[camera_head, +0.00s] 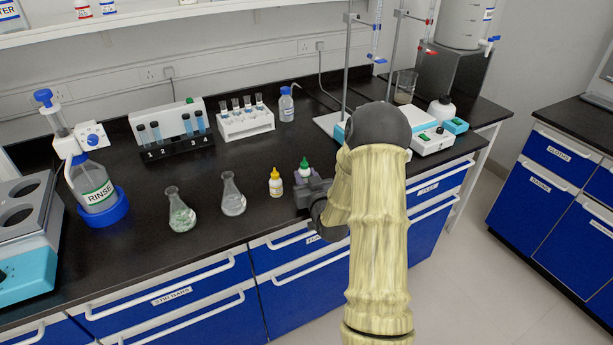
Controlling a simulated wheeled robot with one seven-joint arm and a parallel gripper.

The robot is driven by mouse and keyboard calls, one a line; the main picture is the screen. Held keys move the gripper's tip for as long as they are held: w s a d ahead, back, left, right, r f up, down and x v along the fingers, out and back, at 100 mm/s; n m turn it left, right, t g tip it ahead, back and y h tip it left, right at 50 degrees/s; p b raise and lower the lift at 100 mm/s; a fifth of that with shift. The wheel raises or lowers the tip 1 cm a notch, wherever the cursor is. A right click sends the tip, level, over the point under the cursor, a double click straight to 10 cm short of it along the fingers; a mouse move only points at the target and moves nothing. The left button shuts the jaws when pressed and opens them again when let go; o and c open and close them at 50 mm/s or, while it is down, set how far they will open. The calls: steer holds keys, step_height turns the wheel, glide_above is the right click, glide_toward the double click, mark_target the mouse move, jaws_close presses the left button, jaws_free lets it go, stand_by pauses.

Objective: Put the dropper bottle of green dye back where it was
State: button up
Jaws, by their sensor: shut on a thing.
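The dropper bottle of green dye (304,168) has a white body and a green cap. It stands upright near the front of the black bench, and its lower part is hidden by my gripper. My gripper (307,186) is shut on this bottle. My arm comes in from the lower right and hides the bench to the right of the gripper. A dropper bottle with a yellow cap (276,184) stands just left of my gripper. I cannot tell whether the green-capped bottle touches the bench.
Two conical flasks, one left (181,211) and one right (233,197), stand left of the bottles. A rinse bottle (95,187), test tube rack (176,140), dropper rack (245,120) and small blue-capped bottle (286,105) stand farther back. Bare bench lies behind the dropper bottles.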

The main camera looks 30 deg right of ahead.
steer(key=shift+f, duration=0.15)
steer(key=o, duration=0.7)
steer(key=shift+o, duration=0.2)
steer(key=shift+s, duration=0.1)
steer(key=s, duration=0.3)
steer(key=s+a, duration=0.1)
steer(key=s, duration=0.2)
steer(key=s+r, duration=0.1)
steer(key=s, duration=0.2)
steer(key=shift+s+a, duration=0.1)
steer(key=shift+a, duration=0.1)
steer(key=s+p, duration=0.2)
steer(key=p, duration=0.1)
steer(key=shift+s+a+p, duration=0.15)
steer(key=shift+s+p, duration=0.15)
